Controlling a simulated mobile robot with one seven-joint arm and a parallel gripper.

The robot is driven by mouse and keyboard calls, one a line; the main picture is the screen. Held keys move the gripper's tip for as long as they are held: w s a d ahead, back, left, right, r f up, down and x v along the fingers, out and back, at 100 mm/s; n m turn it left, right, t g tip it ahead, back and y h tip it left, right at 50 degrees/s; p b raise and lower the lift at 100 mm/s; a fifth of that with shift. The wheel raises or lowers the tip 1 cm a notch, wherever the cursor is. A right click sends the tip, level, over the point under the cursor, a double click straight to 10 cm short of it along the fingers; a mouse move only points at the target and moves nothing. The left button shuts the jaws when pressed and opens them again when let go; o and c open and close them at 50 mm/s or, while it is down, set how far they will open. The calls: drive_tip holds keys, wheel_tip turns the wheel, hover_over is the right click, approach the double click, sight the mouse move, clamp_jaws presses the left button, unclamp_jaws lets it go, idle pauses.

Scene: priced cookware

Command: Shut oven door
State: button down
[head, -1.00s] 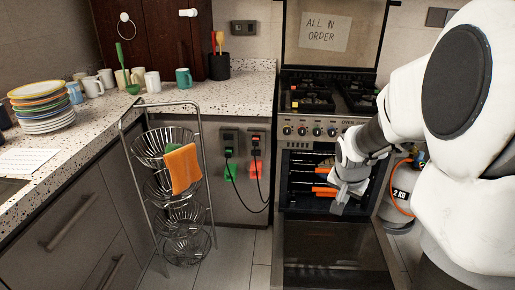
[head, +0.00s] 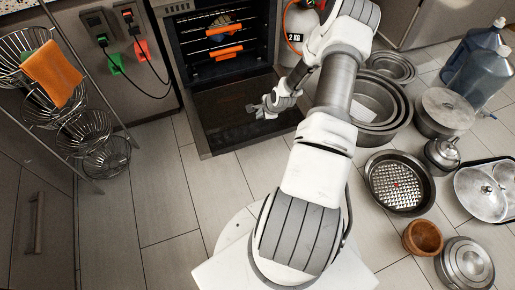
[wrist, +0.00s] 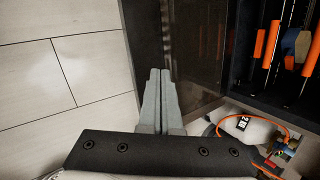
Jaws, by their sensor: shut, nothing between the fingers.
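The oven (head: 183,8) is at the top of the head view, with its cavity exposed. Its dark oven door (head: 215,125) is open, swung down toward the floor in front. Racks with orange bars show inside. In the wrist view the door (wrist: 205,45) is right of the fingers and the cavity (wrist: 268,75) is further right. My gripper (head: 255,108) is shut and empty, over or beside the door's outer right part in the head view. In the wrist view my gripper (wrist: 160,72) points at the door's edge; I cannot tell whether it touches.
A gas cylinder (head: 297,25) with an orange hose stands right of the oven. Pans (head: 400,183), pots and water jugs (head: 476,72) crowd the floor at right. A wire basket stand (head: 85,130) is at left. The tiled floor (head: 165,215) left of my arm is clear.

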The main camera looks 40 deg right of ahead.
drive_tip(key=s+a+f+m+t+h+b, duration=0.1)
drive_tip(key=s+f+m+t, duration=0.15)
drive_tip(key=f+m, duration=0.7)
drive_tip(key=s+a+f+m+t+h+b, duration=0.1)
drive_tip(key=s+f+m+b, duration=0.15)
drive_tip(key=f+m, duration=0.75)
drive_tip(key=w+d+f+n+b, duration=0.2)
drive_tip(key=w+f+n+b, duration=0.15)
drive_tip(key=w+f, duration=0.5)
drive_tip(key=shift+s+a+r, duration=0.1)
drive_tip(key=shift+s+r, duration=0.35)
drive_tip(key=shift+r, duration=0.3)
drive_tip(key=shift+s+a+r, duration=0.1)
drive_tip(key=shift+s+r, duration=0.35)
drive_tip(key=shift+r, duration=0.25)
drive_tip(key=shift+r, duration=0.15)
